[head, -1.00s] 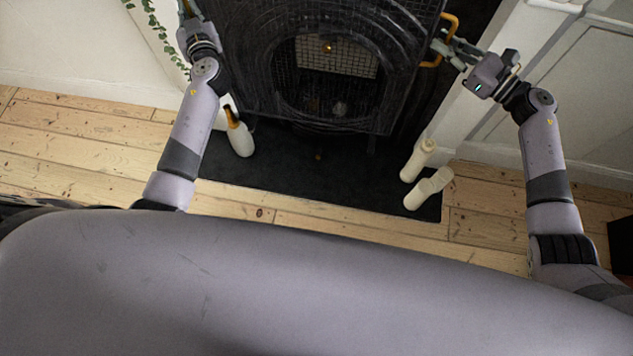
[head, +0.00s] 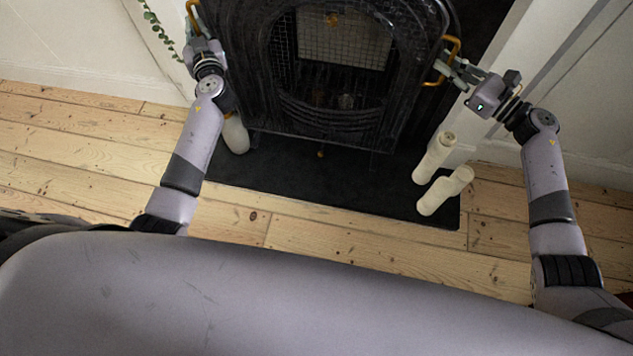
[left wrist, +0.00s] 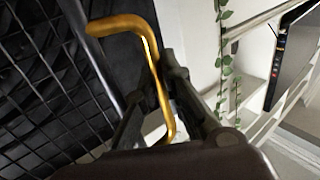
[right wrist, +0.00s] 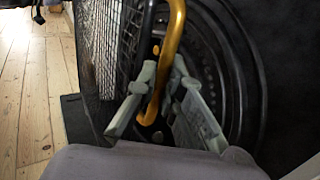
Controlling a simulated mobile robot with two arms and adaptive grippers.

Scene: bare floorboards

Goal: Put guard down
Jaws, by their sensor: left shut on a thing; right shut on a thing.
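The guard (head: 400,85) is a black mesh fire screen with a gold handle on each side, in front of the dark fireplace. Its mesh shows in the left wrist view (left wrist: 45,85) and right wrist view (right wrist: 100,45). My left gripper (head: 195,28) is shut on the left gold handle (left wrist: 125,24). My right gripper (head: 446,68) is shut on the right gold handle (right wrist: 175,35). The guard's lower edge is over the black hearth slab (head: 310,180); I cannot tell whether it touches.
Two cream candle-like objects (head: 433,158) (head: 445,190) stand at the hearth's right end. A trailing plant (head: 160,35) hangs at left. The hearth's front middle is clear.

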